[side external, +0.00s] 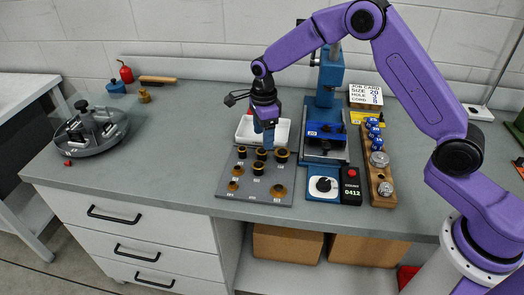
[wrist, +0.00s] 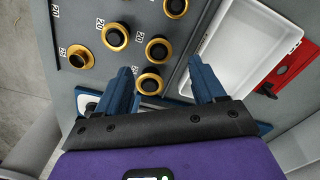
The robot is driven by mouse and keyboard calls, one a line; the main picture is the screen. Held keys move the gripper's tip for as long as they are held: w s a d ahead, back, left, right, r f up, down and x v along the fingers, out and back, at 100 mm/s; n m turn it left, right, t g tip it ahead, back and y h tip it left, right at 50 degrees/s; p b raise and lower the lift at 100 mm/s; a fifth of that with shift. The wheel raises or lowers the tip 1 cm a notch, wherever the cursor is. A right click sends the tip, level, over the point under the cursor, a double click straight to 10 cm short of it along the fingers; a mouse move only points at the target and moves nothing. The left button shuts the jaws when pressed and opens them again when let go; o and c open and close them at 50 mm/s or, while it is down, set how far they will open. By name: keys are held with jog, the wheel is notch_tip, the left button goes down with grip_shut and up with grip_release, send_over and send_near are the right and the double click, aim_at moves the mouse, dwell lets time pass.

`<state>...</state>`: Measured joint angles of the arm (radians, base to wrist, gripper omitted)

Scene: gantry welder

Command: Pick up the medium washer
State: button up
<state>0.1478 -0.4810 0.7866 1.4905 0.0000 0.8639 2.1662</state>
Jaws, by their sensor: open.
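Several brass-coloured ring pieces, some with black centres, sit on a grey board (side external: 222,191) on the bench. I cannot tell for sure which is the medium washer. In the wrist view, one ring (wrist: 158,49) lies between the lines of my fingers, another (wrist: 150,84) is nearer the palm, and a larger one (wrist: 115,37) is to the left. Labels there read 20 and 25. My gripper (side external: 266,138) points down above the back of the board. In the wrist view my gripper (wrist: 162,67) is open, with nothing held between its fingers.
A white tray (side external: 240,128) stands behind the board. A blue machine (side external: 331,75) and a wooden block (side external: 380,160) with several knobs are to the right. A job card (side external: 365,94) reads size 20. A round grey tray (side external: 90,148) is far left; bench between is clear.

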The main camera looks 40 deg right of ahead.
jog(key=shift+f, duration=1.9)
jog(key=shift+f, duration=0.25)
jog(key=c, duration=1.1)
